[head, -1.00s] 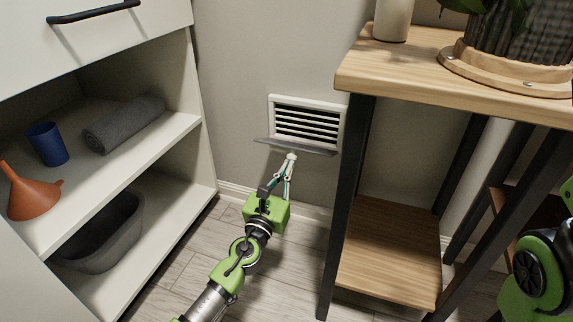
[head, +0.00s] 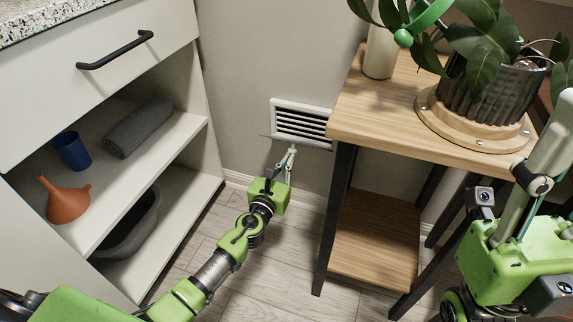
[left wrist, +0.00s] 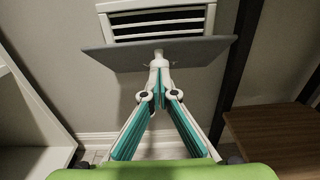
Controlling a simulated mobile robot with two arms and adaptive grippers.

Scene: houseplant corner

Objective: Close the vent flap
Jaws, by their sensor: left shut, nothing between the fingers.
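The white vent (head: 301,119) with dark slats is set low in the grey wall. Its flap (head: 268,136) is a thin grey plate along the vent's lower part, standing out from the wall and seen nearly edge-on. In the left wrist view the flap (left wrist: 110,56) spans the width below the slats, which show above it. My left gripper (head: 292,149) is shut and empty, its tips at the flap's underside, apparently touching it; they also show in the left wrist view (left wrist: 159,60). My right gripper (head: 550,140) is partly in view at the right edge, raised; its jaws are unclear.
A white cabinet (head: 165,205) stands at left with a blue cup (head: 72,151), an orange funnel (head: 67,201) and a rolled grey towel (head: 139,126). A wooden plant stand (head: 370,125) with a potted plant (head: 488,100) stands close right of the vent. The floor between is clear.

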